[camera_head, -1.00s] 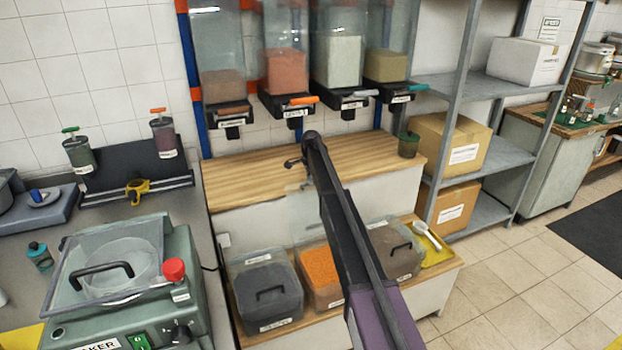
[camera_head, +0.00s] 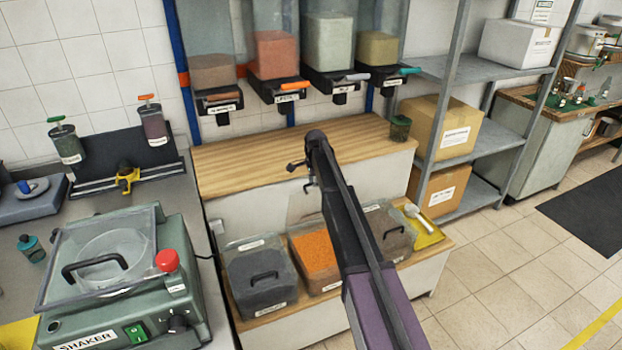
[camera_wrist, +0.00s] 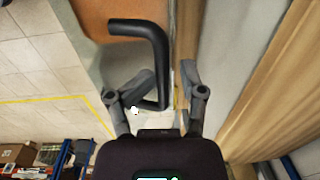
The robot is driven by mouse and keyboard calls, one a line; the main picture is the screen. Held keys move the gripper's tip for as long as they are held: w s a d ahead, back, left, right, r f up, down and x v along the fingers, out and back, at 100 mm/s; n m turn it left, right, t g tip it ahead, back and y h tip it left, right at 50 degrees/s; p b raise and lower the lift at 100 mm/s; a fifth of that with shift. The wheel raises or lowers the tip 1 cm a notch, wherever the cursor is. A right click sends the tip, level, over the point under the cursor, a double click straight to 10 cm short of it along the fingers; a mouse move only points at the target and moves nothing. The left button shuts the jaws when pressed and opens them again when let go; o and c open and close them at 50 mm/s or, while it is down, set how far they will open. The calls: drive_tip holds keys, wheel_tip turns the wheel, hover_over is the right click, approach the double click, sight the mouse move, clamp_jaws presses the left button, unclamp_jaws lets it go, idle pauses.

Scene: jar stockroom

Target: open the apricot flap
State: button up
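The bin with bright orange contents (camera_head: 315,252) stands in the middle of the low row, partly behind my arm. No handle shows on its top, unlike the bins beside it. A faint clear panel, seemingly its raised flap (camera_head: 301,206), stands above its back edge. My gripper (camera_wrist: 170,70) is near this panel, mostly hidden behind my arm in the head view. In the wrist view a black bent handle (camera_wrist: 155,45) reaches between the fingers. The left finger overlaps it; a gap shows at the right finger. The fingers look open around the handle.
A dark-filled bin (camera_head: 262,282) stands left and a brown-filled bin (camera_head: 388,228) right. A scoop lies on a yellow tray (camera_head: 427,236). The wooden counter (camera_head: 240,165) and hanging dispensers are above. The shaker (camera_head: 125,285) stands left.

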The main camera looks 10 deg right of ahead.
drive_tip(key=s+d+f+b, duration=0.2)
drive_tip(key=s+f+b, duration=0.3)
drive_tip(key=s, duration=0.2)
drive_tip(key=s+d+f+b, duration=0.3)
drive_tip(key=s+f+b, duration=0.2)
drive_tip(key=s+f, duration=0.1)
drive_tip(key=shift+s+b, duration=0.3)
drive_tip(key=shift+s, duration=0.6)
drive_tip(key=shift+d, duration=0.1)
drive_tip(key=shift+s+r, duration=0.1)
drive_tip(key=s+n, duration=1.5)
drive_tip(key=s, duration=1.5)
wheel_tip(320, 180, up, 18)
drive_tip(key=d+p, duration=0.1)
drive_tip(key=p, duration=1.7)
drive_tip(key=shift+w+m+g, duration=0.3)
drive_tip(key=shift+w+g, duration=0.1)
